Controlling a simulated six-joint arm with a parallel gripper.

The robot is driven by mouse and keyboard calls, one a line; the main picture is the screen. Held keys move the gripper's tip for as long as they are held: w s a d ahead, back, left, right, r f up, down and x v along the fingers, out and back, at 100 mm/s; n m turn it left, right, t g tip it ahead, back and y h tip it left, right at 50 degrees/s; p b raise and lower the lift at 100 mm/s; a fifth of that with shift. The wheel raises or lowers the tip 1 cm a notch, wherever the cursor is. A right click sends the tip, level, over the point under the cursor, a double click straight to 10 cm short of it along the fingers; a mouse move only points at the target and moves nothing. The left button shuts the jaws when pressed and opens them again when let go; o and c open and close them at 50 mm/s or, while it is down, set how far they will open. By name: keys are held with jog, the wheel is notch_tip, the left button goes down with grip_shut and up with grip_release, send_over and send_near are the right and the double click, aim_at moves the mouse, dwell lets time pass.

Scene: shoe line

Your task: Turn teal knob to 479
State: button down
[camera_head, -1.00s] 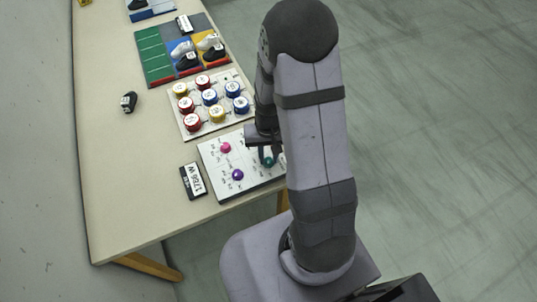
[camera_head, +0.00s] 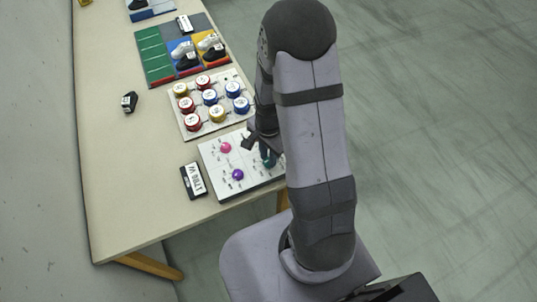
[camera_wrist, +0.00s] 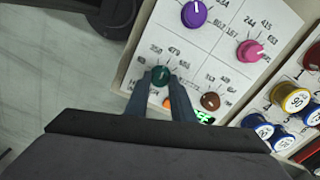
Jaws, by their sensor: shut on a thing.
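The teal knob (camera_wrist: 160,76) sits on the white dial panel (camera_wrist: 215,72) in the wrist view, with small printed numbers around it. The label 479 (camera_wrist: 174,51) is above it, slightly to the right. The knob's light pointer mark is too small to read exactly. My gripper (camera_wrist: 160,82) is shut on the knob, one dark finger on each side of it. In the head view my gripper (camera_head: 266,152) is over the right part of the panel (camera_head: 219,165), and the teal knob (camera_head: 268,162) is partly hidden by it.
The panel also has a purple knob (camera_wrist: 194,14), a pink knob (camera_wrist: 249,51) and a brown knob (camera_wrist: 210,101). A board of several coloured spools (camera_head: 210,102) lies just behind. A black label block (camera_head: 193,181) is left of the panel. The table's front left is clear.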

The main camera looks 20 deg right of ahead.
jog(key=shift+m, duration=0.7)
jog(key=c, duration=1.5)
grip_release()
jog(key=shift+r, duration=0.15)
jog(key=shift+r+b, duration=0.7)
jog(key=shift+r, duration=2.85)
